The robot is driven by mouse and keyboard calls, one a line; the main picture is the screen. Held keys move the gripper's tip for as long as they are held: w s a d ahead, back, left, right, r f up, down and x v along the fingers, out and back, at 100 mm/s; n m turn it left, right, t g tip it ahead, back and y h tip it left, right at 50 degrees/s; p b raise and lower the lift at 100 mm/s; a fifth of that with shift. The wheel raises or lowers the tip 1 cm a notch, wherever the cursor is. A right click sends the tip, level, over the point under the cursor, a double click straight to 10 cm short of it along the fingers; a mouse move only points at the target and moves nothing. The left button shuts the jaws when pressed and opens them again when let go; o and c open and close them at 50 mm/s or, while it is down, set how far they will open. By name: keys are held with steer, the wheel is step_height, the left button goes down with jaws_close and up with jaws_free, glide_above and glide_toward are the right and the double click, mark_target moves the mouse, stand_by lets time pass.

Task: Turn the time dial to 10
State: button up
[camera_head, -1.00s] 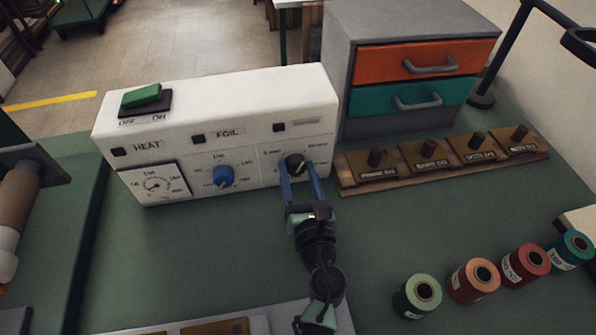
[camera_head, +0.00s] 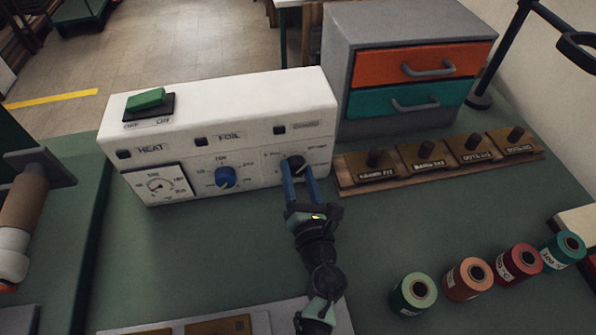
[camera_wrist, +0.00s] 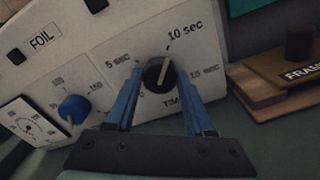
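The time dial (camera_head: 294,166) is a round black knob with a cream pointer line, on the right part of the white machine's front (camera_head: 262,178). In the wrist view the dial (camera_wrist: 157,77) has its pointer tilted slightly right of up, toward the "10 sec" mark. "5 sec" is printed to its left and "15 sec" to its right. My gripper (camera_wrist: 160,72) has two blue fingers, one on each side of the dial, with what look like narrow gaps to the knob. In the head view my gripper (camera_head: 299,168) reaches the dial from the front.
A blue foil knob (camera_head: 226,177), a heat gauge (camera_head: 158,186) and a green switch (camera_head: 146,98) are on the same machine. A rack of stamps (camera_head: 440,165) and a drawer unit (camera_head: 370,60) stand to the right. Several foil rolls (camera_head: 467,280) lie front right.

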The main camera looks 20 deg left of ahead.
steer(key=o, duration=0.4)
steer(key=shift+c, duration=0.2)
steer(key=v, duration=1.3)
